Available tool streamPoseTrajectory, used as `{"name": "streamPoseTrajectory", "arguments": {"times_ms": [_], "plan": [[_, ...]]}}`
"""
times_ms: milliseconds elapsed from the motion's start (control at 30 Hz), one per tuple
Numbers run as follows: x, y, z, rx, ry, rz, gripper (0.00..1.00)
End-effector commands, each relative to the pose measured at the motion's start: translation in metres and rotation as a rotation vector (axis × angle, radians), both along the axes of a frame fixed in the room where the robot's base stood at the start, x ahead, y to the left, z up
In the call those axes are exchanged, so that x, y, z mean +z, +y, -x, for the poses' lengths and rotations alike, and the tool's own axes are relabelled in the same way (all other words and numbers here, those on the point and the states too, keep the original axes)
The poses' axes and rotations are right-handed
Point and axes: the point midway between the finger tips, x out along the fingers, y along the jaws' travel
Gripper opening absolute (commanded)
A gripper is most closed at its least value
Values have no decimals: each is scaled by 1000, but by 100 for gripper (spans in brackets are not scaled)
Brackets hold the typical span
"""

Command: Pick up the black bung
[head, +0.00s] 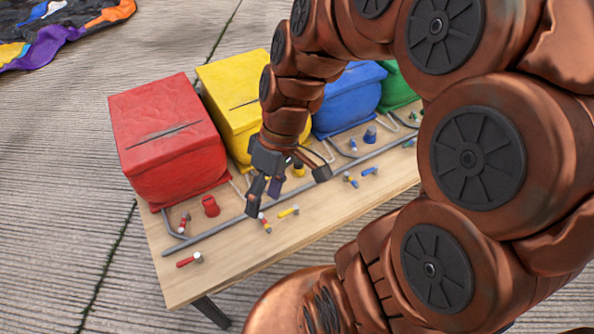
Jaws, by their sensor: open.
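My gripper (286,192) is open, pointing down above the middle-left part of the wooden table, in front of the yellow box. I cannot make out a black bung for certain. A dark piece shows between the fingers, but I cannot tell whether it is part of my gripper or a separate thing. A red bung-like piece (210,206) stands in front of the red box. A yellow one (298,170) is partly hidden behind my gripper, and a blue one (370,134) stands in front of the blue box.
Red (165,150), yellow (235,85), blue (350,95) and green (398,88) boxes line the table's (215,270) back. A grey rail (215,237) runs before them. Small coloured valve-like pieces lie around, including a red-handled one (190,260). My arm hides the right side.

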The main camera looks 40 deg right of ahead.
Motion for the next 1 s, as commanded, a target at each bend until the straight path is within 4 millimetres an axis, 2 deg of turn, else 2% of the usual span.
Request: {"name": "streamPoseTrajectory", "arguments": {"times_ms": [33, 167, 267, 367, 500, 633, 800, 900, 1000], "plan": [[-17, -5, -14, 14, -30, -50, 64], [-39, -23, -49, 72, -146, -163, 64], [-58, -43, -74, 100, -253, -230, 64], [-78, -71, -98, 115, -371, -279, 64], [-109, -119, -123, 119, -545, -312, 64], [-139, -172, -139, 106, -708, -293, 64], [-174, -232, -142, 89, -863, -236, 64], [-187, -255, -140, 84, -916, -204, 64], [-193, -268, -139, 79, -948, -182, 64]]}}
